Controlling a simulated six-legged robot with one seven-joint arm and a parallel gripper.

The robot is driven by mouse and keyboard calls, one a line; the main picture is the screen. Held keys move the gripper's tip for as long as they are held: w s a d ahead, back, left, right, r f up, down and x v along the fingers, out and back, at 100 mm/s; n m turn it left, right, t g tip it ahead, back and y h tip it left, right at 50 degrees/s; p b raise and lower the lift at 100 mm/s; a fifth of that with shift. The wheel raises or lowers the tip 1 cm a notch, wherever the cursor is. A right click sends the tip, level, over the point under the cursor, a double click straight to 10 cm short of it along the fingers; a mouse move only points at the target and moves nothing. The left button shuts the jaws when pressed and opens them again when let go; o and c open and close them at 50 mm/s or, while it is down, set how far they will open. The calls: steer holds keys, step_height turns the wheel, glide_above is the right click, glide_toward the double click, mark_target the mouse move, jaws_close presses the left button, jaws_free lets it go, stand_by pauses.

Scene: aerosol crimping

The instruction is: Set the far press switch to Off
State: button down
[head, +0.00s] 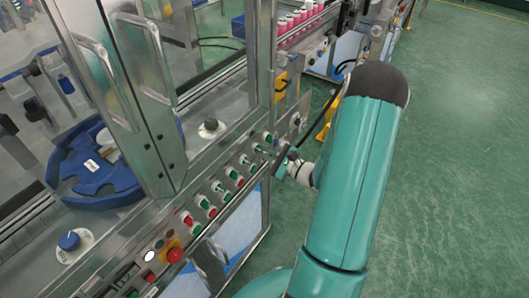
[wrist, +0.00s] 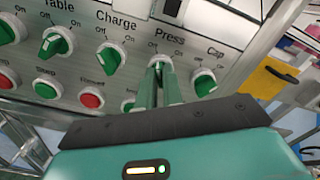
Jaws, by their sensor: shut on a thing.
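In the wrist view the switch labelled Press (wrist: 158,62) is on the grey control panel, with Off at the left of its label and On at the right. My gripper (wrist: 162,76) reaches up to it from below, its two narrow green fingers closed on the knob. The fingers hide most of the knob, so I cannot tell which mark it points to. In the head view my gripper (head: 271,153) is at the far end of the panel's switch row, and the arm hides part of it.
The green Cap switch (wrist: 205,83) is close on the right and the Charge switch (wrist: 110,56) on the left. A red button (wrist: 91,98) sits lower left. In the head view door handles (head: 147,50) stick out above the panel. Open green floor (head: 450,150) lies at right.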

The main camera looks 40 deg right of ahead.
stand_by(0.4)
steer(key=c, duration=1.5)
jaws_free()
steer(key=shift+c, duration=0.2)
steer(key=v, duration=1.3)
steer(key=shift+s+d, duration=0.15)
steer(key=shift+s, duration=0.2)
